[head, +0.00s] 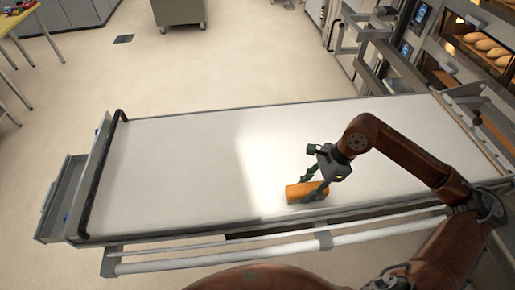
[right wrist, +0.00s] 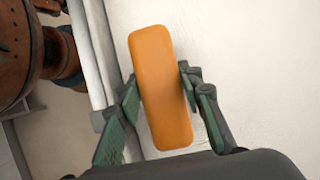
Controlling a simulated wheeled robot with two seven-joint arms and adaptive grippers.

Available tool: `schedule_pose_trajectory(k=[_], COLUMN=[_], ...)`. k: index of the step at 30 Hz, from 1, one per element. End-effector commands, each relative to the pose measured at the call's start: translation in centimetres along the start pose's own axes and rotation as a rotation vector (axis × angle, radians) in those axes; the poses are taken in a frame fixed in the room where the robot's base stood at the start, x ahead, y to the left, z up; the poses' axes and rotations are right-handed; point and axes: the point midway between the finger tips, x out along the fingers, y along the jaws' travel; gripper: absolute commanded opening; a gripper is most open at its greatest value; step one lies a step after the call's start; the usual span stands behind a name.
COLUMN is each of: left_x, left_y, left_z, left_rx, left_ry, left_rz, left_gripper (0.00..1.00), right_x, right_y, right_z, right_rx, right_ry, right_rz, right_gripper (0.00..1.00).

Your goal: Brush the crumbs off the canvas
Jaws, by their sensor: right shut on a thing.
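The canvas (head: 190,165) is a long pale sheet on a loader frame, and it fills most of the head view. My right gripper (head: 313,187) is low over its near edge, right of the middle. It is shut on an orange block-like thing (head: 297,193), which seems to be the brush; no bristles show. In the right wrist view the orange block (right wrist: 161,85) sits between the two fingers (right wrist: 160,92). I cannot tell whether it touches the canvas. No crumbs can be made out. My left gripper is not in view.
A rail (head: 230,252) runs along the near side of the loader. A black bar (head: 101,178) crosses its left end, beside a grey tray (head: 62,200). Ovens with loaves (head: 487,46) stand at the upper right. The floor (head: 220,70) behind is mostly clear.

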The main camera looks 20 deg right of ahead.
Motion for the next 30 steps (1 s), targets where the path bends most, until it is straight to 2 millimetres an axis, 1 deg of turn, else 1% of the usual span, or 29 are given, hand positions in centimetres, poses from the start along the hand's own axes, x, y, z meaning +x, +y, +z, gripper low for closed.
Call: schedule_pose_trajectory(k=[2,5,13,18,24,30], left_x=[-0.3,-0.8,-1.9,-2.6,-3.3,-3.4], left_y=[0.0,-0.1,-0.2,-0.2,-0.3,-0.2], left_z=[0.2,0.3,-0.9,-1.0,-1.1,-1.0], left_rx=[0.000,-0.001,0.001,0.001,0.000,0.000], left_ry=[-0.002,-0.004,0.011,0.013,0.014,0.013], left_rz=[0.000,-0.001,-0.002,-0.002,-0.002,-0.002], left_gripper=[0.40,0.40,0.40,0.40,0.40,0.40], right_x=[-0.4,-2.5,-4.5,-6.0,-7.3,-7.7], right_y=[0.1,0.0,0.1,0.2,0.2,0.3], right_z=[0.2,1.0,1.9,2.3,2.7,2.8], right_rx=[0.001,-0.003,-0.001,0.003,0.008,0.009], right_ry=[0.001,0.002,0.000,0.000,0.001,0.001], right_rz=[0.001,-0.004,-0.003,-0.004,-0.005,-0.004], right_gripper=[0.04,0.04,0.04,0.04,0.04,0.04])
